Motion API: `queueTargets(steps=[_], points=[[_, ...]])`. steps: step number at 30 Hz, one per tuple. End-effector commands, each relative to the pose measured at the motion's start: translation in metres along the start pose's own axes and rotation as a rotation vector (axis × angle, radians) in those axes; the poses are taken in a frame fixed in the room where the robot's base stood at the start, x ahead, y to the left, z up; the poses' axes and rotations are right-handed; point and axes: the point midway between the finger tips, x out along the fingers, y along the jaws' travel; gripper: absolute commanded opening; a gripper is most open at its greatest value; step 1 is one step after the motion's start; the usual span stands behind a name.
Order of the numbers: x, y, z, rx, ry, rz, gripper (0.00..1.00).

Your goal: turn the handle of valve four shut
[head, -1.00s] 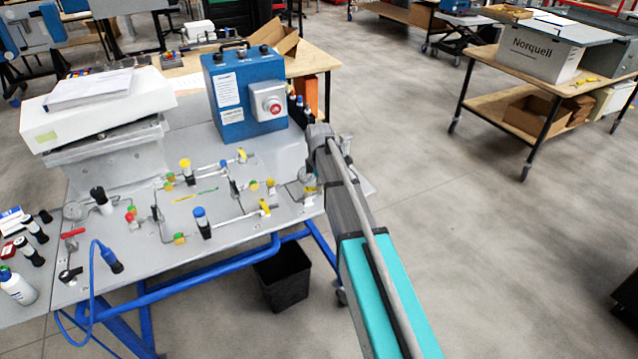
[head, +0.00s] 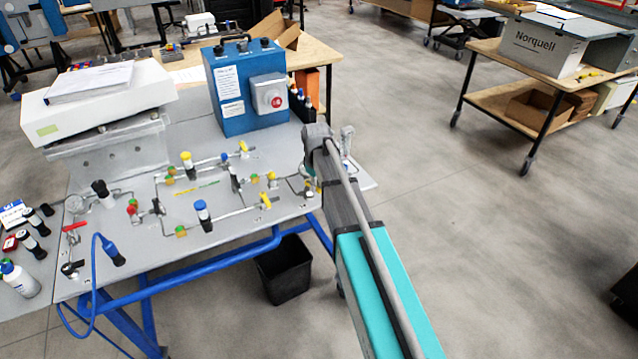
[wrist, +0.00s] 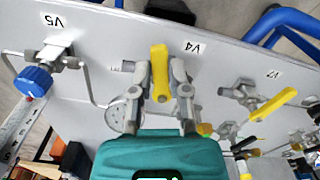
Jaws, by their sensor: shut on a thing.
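In the wrist view, the yellow handle of valve four (wrist: 159,62) stands between my fingers, beside the printed label V4 (wrist: 194,47). My gripper (wrist: 160,92) is shut on this handle, one finger on each side of it. The handle's long axis runs up and down in the wrist picture. The valve body under it is mostly hidden by the fingers. In the head view my arm covers the gripper and most of valve four, at the right end of the grey panel (head: 130,255).
In the wrist view, a blue-knobbed valve (wrist: 35,80) by label V5 stands left, and another yellow-handled valve (wrist: 273,104) by label V7 stands right. A round gauge (wrist: 122,117) sits close to my left finger. In the head view, a blue box with a red button (head: 248,88) stands behind.

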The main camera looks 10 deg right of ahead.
Motion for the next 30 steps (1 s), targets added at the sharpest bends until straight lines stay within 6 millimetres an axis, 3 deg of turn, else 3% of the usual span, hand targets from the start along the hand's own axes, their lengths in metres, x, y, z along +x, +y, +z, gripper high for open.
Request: queueTargets(steps=[12, 29, 30], points=[[-0.0001, -0.0104, -0.0027, 0.264, 0.002, -0.001, 0.00], [-0.0002, -0.0119, -0.0038, 0.310, 0.003, -0.001, 0.00], [-0.0002, -0.0119, -0.0038, 0.310, 0.003, -0.001, 0.24]])
